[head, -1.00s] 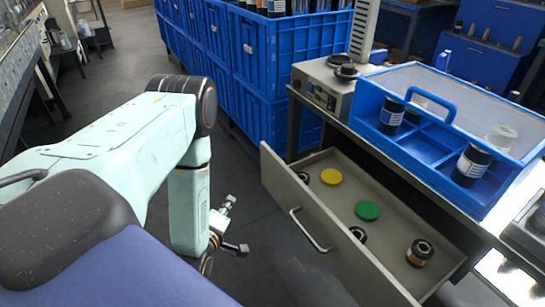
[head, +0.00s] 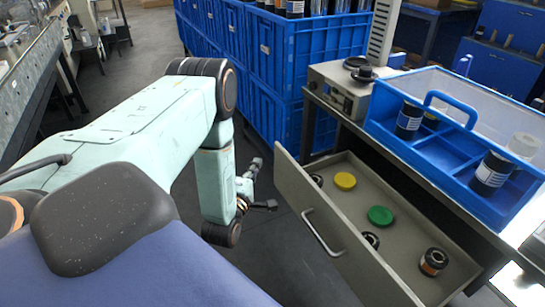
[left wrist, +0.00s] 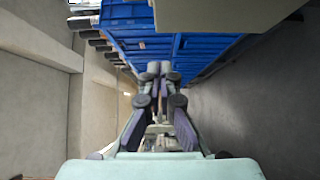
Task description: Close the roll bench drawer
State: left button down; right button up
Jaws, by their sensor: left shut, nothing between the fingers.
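The roll bench drawer (head: 295,187) is pulled out, with its grey front panel and light bar handle (head: 322,234) facing left. Inside lie a yellow disc (head: 344,181), a green disc (head: 380,216) and several dark rolls (head: 433,261). My left gripper (head: 262,184) is just left of the drawer front, apart from it and low beside its far corner. In the left wrist view its fingers (left wrist: 159,68) are together with nothing between them. A beige-grey panel, seemingly the drawer, shows at the top of that view (left wrist: 225,14). My right gripper is not in view.
Stacked blue crates (head: 270,75) stand behind the gripper, close to the drawer's far end. On the bench above the drawer are a blue divided tray (head: 445,160) with dark rolls and a grey device (head: 340,88). Floor is clear left of the drawer.

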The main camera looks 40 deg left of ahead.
aim_at(276, 147)
pick_arm(q)
jog(key=w+b, duration=0.1)
jog(key=w, duration=0.5)
jog(key=shift+w+b, duration=0.1)
jog(key=shift+b, duration=0.2)
jog(key=shift+w, duration=0.3)
jog(key=shift+w+d, duration=0.1)
jog(key=shift+d, duration=0.05)
